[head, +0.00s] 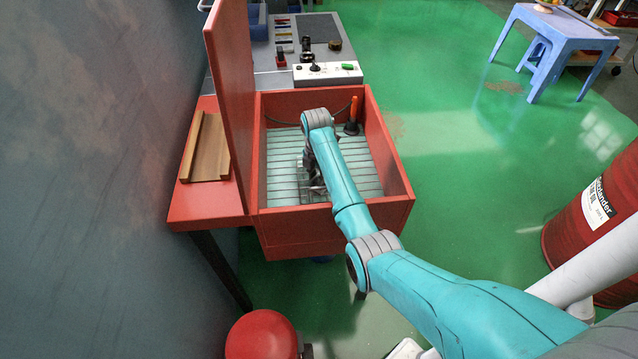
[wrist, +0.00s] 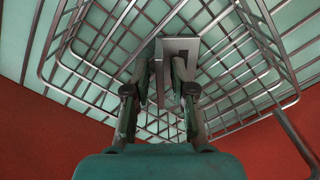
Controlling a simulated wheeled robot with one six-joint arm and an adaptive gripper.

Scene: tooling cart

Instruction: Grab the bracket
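The bracket (wrist: 181,47) is a small pale grey metal piece with a flat top and an upright part. It lies in a wire basket (wrist: 262,58) inside the red drawer. My gripper (wrist: 160,68) reaches down into the basket. Its two fingers stand apart on either side of the bracket's upright part, with what looks like a small gap, so I see it as open. In the head view my gripper (head: 312,182) is low in the drawer and partly hidden by my arm; the bracket cannot be made out there.
The red drawer (head: 397,190) has raised walls around the basket. An orange-handled tool (head: 353,112) stands at its back right. A red upright panel (head: 229,80) rises at the left, beside a wooden tray (head: 211,150). A white control box (head: 328,74) is behind.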

